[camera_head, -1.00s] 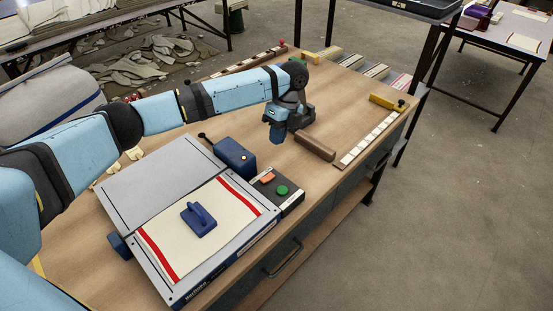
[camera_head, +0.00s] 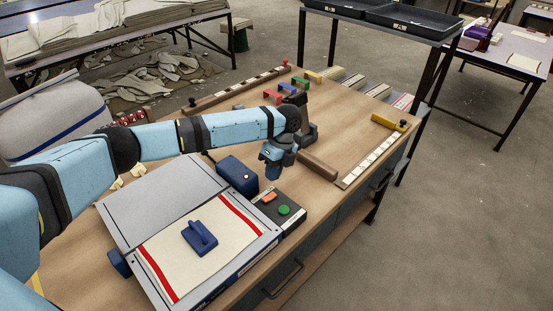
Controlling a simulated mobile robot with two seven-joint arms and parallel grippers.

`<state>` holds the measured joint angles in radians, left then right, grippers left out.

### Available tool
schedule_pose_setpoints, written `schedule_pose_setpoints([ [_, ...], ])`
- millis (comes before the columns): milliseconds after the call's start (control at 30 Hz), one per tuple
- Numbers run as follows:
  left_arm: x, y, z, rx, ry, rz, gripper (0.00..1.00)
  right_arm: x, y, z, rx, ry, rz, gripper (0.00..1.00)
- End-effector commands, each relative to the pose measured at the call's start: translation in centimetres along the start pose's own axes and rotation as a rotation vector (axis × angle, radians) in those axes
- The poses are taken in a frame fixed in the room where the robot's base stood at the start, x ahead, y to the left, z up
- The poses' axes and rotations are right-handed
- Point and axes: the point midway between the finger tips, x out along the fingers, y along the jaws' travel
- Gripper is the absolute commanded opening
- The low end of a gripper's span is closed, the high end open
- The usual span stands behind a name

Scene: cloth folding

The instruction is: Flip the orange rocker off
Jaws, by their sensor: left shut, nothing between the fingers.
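The orange rocker (camera_head: 269,197) sits on a small dark control box (camera_head: 293,225) at the right edge of the folding board, beside a round green button (camera_head: 285,210). Whether the rocker is tipped on or off is too small to tell. My left gripper (camera_head: 272,174) points down just behind the rocker in the picture, apart from it. It is shut and empty. My right gripper is not in view.
A dark blue box (camera_head: 238,176) stands just left of my gripper. A folding board (camera_head: 160,195) carries a cream cloth with red stripes (camera_head: 172,250) and a blue handled block (camera_head: 200,237). A brown bar (camera_head: 318,166) and a ruler strip (camera_head: 368,160) lie to the right.

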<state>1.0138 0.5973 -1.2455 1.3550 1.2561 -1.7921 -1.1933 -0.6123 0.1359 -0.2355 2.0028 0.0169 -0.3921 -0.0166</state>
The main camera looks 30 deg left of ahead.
Motion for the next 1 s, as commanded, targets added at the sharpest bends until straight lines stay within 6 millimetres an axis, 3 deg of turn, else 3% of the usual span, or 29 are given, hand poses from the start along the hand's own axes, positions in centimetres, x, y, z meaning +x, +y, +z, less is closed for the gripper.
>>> schedule_pose_setpoints([
  [200, 4.2, 0.1, 0.0, 0.001, 0.001, 0.001, 0.00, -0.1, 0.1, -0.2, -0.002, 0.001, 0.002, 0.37],
  [400, 6.3, 0.0, 0.0, 0.001, 0.001, 0.001, 0.00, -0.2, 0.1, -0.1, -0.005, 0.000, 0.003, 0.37],
  [833, 6.7, 0.0, 0.0, 0.001, 0.001, -0.002, 0.00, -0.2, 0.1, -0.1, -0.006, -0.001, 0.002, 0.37],
  [1000, 7.2, 0.5, 0.0, 0.000, 0.002, -0.080, 0.00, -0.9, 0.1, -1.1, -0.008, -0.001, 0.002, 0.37],
])
